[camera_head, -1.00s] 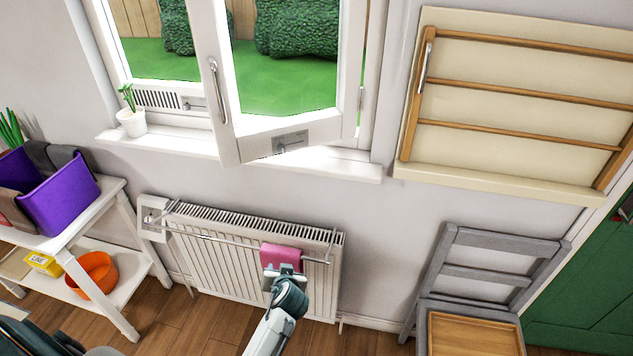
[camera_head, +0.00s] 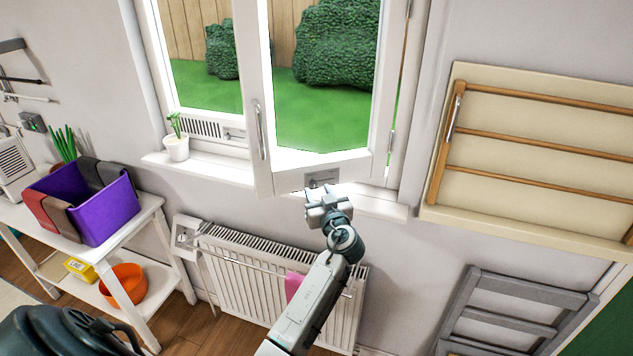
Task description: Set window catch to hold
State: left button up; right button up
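The white window casement (camera_head: 264,183) stands swung open into the room, with a long handle on its left stile. A small grey metal catch (camera_head: 321,179) sits on the casement's bottom rail. My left gripper (camera_head: 322,192) is just below this catch, its two fingers pointing up toward it and apart, with nothing between them. Whether the fingers touch the catch cannot be told. The catch's lever position is too small to make out. A second, similar catch (camera_head: 233,134) shows at the left part of the window. My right gripper is not in view.
A white radiator (camera_head: 235,285) with a rail and a pink cloth (camera_head: 293,285) is below the window, partly behind my arm. A potted plant (camera_head: 177,148) stands on the sill (camera_head: 210,171). A wooden drying rack (camera_head: 530,160) hangs right; a grey chair (camera_head: 500,310) stands below.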

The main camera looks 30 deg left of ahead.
aim_at(333, 177)
pick_arm(q)
jog(key=shift+p+x, duration=0.35)
jog(key=shift+x, duration=0.7)
jog(key=shift+w+a, duration=0.25)
grip_shut()
jog(key=w+d+b, duration=0.1)
jog(key=w+b, duration=0.1)
jog(key=b, duration=0.1)
jog(key=w+d+b, duration=0.1)
jog(key=d+b, duration=0.1)
jog(key=b, duration=0.2)
jog(key=shift+w+d+f+b, duration=0.15)
jog(key=shift+w+f+b, duration=0.15)
jog(key=shift+w+f, duration=0.1)
jog(key=shift+w+d+r+b, duration=0.3)
jog(key=shift+w+b, duration=0.2)
jog(key=shift+b, duration=0.2)
jog(key=shift+r, duration=0.1)
